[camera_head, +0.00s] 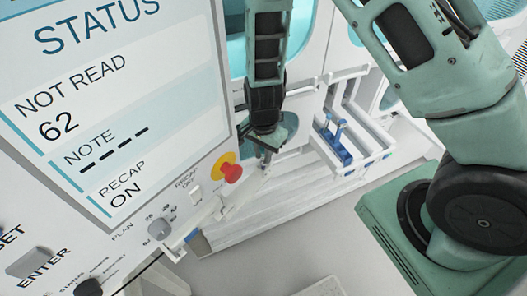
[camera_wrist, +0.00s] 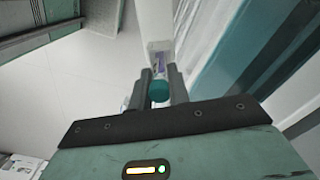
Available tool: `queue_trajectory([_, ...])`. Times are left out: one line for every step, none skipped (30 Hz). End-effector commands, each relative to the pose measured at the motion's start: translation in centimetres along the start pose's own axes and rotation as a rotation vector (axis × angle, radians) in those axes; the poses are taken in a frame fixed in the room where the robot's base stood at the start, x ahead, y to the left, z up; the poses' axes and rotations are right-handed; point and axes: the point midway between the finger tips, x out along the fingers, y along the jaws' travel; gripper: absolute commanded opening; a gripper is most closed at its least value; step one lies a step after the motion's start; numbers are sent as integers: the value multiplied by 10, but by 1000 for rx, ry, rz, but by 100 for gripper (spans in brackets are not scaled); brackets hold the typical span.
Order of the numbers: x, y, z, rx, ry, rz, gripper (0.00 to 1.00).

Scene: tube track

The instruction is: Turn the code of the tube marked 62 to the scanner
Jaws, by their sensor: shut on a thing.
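My gripper (camera_wrist: 160,84) is shut on a tube with a teal cap (camera_wrist: 158,92). The wrist view shows a clear upper part and a purple-and-white patch (camera_wrist: 160,62) beyond the cap, between the two dark fingers. No number or code on this tube can be read, so I cannot tell if it is 62. In the head view my gripper (camera_head: 265,142) is beside the panel's right edge, and the tube in it is not clear. The screen (camera_head: 120,100) reads "NOT READ", "62", "NOTE" with dashes and "RECAP ON". I cannot make out the scanner itself.
A blue rack (camera_head: 334,146) with blue-capped tubes stands on white rails (camera_head: 365,150) right of my gripper. A red button on yellow (camera_head: 230,172), a recap switch (camera_head: 196,192) and knobs (camera_head: 160,228) are on the panel. Pale floor (camera_head: 330,245) is open below.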

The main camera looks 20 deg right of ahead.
Motion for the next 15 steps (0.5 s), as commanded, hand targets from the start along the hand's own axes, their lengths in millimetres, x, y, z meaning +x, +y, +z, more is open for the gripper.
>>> queue_trajectory([0,0,0,0,0,0,5])
queue_trajectory([0,0,0,0,0,0,5])
queue_trajectory([0,0,0,0,0,0,5])
queue_trajectory([0,0,0,0,0,0,5])
queue_trajectory([0,0,0,0,0,0,5])
queue_trajectory([0,0,0,0,0,-1,29])
queue_trajectory([0,0,0,0,0,-1,37])
queue_trajectory([0,0,0,0,0,-1,43])
queue_trajectory([0,0,0,0,0,-1,43])
queue_trajectory([0,0,0,0,0,-1,43])
queue_trajectory([0,0,0,0,0,-1,43])
queue_trajectory([0,0,0,0,0,-1,43])
queue_trajectory([0,0,0,0,0,-1,43])
queue_trajectory([0,0,0,0,0,-1,43])
queue_trajectory([0,0,0,0,0,-1,43])
